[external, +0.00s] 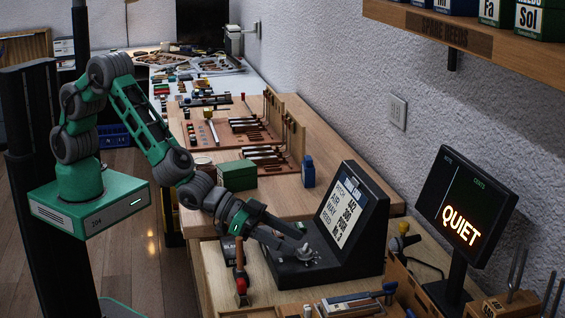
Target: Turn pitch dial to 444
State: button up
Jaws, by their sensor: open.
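A black console (345,263) stands on the wooden bench, with a tilted screen (341,212) that lists pitch, air, way and reed. Its pitch line seems to read 442, though the text is small. A small grey knob, likely the pitch dial (307,254), sits on the flat front of the console. My gripper (300,241) is open, with its fingers low over the console base close to the knob. I cannot tell whether the fingers touch the knob or are around it.
A display reading QUIET (461,225) stands to the right. A red-tipped tool (241,280) stands just left of the console. A green box (238,175) and a blue bottle (308,171) are behind. Tools in a tray (352,305) lie in front. A shelf (470,38) overhangs upper right.

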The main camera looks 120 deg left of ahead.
aim_at(304, 247)
jog(key=x, duration=0.4)
jog(key=shift+w+p, duration=0.15)
jog(key=shift+p, duration=0.15)
jog(key=shift+c, duration=0.3)
grip_shut()
